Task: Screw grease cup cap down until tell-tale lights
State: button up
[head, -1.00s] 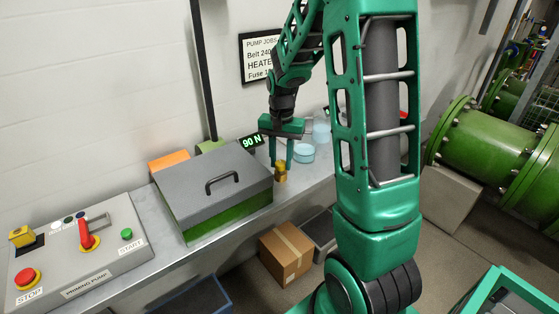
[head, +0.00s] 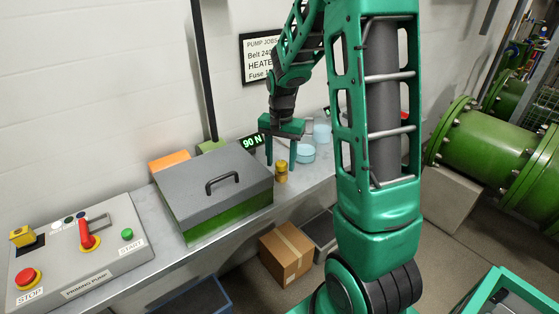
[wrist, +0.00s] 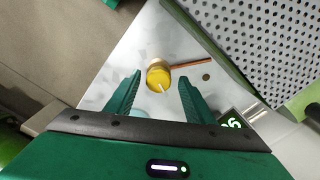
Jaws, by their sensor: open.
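The grease cup with its yellow cap (head: 282,168) stands upright on the metal bench, just right of the grey-lidded case. In the wrist view the round yellow cap (wrist: 158,76) carries a short white line and lies beyond and between the fingertips. My gripper (head: 280,163) is open and empty, pointing down just behind the cup in the head view. In the wrist view a gap shows between each finger (wrist: 157,84) and the cap. I cannot make out a lit tell-tale lamp on the cup.
The grey-lidded case (head: 214,188) stands close left of the cup. Pale blue round containers (head: 305,153) sit behind it. A copper-coloured rod (wrist: 192,64) runs beside the cap. A control panel (head: 80,250) is at the left, and a cardboard box (head: 286,253) is below the bench.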

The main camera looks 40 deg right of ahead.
aim_at(281, 162)
notch_tip(281, 162, up, 11)
jog(key=shift+f, duration=0.15)
dwell(0.4)
dwell(0.4)
